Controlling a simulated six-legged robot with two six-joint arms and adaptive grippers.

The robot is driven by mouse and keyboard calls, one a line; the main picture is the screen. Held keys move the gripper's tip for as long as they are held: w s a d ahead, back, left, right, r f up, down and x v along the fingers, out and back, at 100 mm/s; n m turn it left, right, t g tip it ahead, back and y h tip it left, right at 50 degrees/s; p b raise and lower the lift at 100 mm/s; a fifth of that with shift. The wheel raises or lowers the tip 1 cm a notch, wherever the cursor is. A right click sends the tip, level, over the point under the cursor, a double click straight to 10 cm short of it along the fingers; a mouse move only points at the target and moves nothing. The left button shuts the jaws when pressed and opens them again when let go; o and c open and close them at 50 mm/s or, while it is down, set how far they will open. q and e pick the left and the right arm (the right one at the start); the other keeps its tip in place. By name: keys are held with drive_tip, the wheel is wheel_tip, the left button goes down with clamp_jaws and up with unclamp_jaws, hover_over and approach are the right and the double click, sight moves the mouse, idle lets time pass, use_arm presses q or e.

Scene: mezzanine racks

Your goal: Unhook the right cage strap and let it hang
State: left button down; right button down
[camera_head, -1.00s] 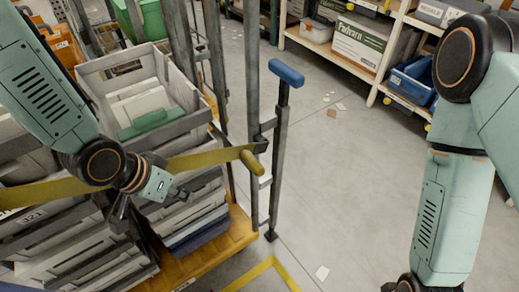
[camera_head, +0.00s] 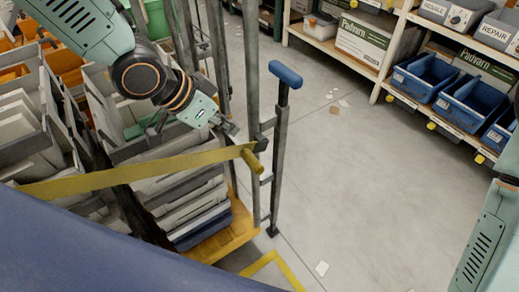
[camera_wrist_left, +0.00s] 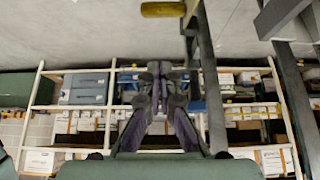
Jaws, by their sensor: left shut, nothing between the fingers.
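The yellow cage strap (camera_head: 135,172) runs taut across the open side of the cage, from lower left up to a dark hook (camera_head: 261,144) on the grey upright. A short yellow handle (camera_head: 252,161) sits at the strap's right end, by the hook. It also shows at the top of the left wrist view (camera_wrist_left: 163,9). My left gripper (camera_head: 231,129) is shut and empty, just above and left of the hook, apart from the handle. In the left wrist view its fingertips (camera_wrist_left: 160,70) are together. My right gripper is out of view; only part of that arm shows.
Grey crates with white contents (camera_head: 180,205) fill the cage behind the strap. A blue-topped post (camera_head: 286,74) stands just right of the hook. Shelves with blue bins (camera_head: 425,76) line the far right. The floor (camera_head: 370,180) between is mostly clear.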

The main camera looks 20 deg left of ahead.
use_arm(q)
drive_tip(key=b, duration=0.2)
hover_over(248, 163)
drive_tip(key=f, duration=0.8)
drive_tip(key=shift+w+d+f, duration=0.1)
drive_tip(key=shift+w+d, duration=0.15)
drive_tip(key=shift+d, duration=0.15)
drive_tip(key=f, duration=0.2)
drive_tip(key=f+b, duration=0.1)
drive_tip(key=shift+s+a+f, duration=0.15)
drive_tip(key=shift+a, duration=0.15)
drive_tip(key=shift+d+f, duration=0.1)
drive_tip(key=shift+f, duration=0.25)
drive_tip(key=shift+s, duration=0.1)
